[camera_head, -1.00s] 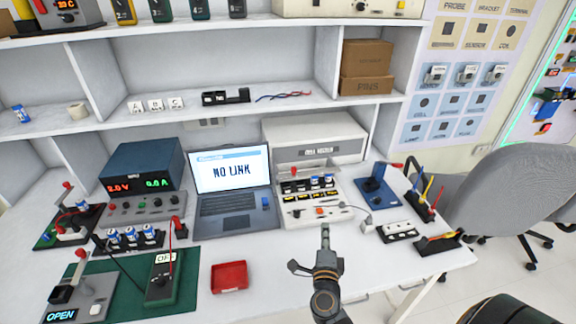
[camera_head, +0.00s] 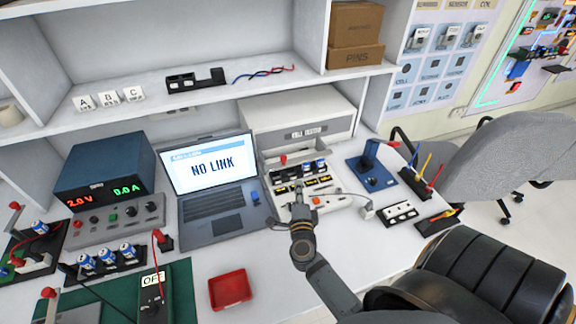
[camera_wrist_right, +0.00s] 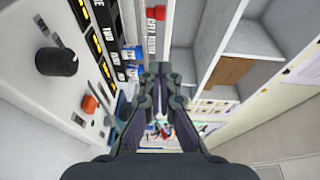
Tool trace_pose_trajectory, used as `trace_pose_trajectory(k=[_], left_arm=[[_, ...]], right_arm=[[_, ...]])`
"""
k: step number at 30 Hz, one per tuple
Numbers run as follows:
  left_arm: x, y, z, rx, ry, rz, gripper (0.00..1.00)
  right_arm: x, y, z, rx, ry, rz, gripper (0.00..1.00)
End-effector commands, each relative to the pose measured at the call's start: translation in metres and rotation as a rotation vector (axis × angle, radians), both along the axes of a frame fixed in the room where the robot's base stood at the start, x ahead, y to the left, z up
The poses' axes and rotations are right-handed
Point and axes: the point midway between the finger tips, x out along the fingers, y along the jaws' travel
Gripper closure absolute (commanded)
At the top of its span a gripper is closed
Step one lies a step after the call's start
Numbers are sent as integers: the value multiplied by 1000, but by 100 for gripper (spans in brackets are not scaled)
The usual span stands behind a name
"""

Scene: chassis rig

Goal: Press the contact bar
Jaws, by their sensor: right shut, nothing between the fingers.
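The white chassis rig (camera_head: 322,203) stands right of the laptop, with black slots, blue-and-white cells (camera_head: 320,164) and a small red block (camera_head: 283,159) at the back. In the right wrist view that red block (camera_wrist_right: 156,14) tops an upright white strip with lettering; I cannot tell surely which part is the contact bar. My right gripper (camera_head: 298,188) is shut and empty, over the rig's front part. In the wrist view its closed fingertips (camera_wrist_right: 165,70) appear below the red block and right of the cells, apparently apart from them. My left gripper is not in view.
The rig's orange button (camera_head: 316,200) sits right of my right gripper. The laptop (camera_head: 211,183) reads NO LINK. A blue fixture (camera_head: 372,172) and a white socket block (camera_head: 400,214) stand right. A red tray (camera_head: 231,289) lies in front. A shelf (camera_head: 200,112) overhangs behind.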

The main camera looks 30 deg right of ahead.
Motion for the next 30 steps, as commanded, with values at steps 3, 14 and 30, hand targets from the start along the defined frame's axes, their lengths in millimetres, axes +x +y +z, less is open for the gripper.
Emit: trace_pose_trajectory(k=[3, 14, 30], left_arm=[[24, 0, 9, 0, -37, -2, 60], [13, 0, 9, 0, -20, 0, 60], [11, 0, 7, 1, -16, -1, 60]], right_arm=[[24, -15, 3, -4, -2, 0, 100], [86, -34, -2, 2, -2, -1, 100], [102, -30, -3, 0, 0, -1, 100]])
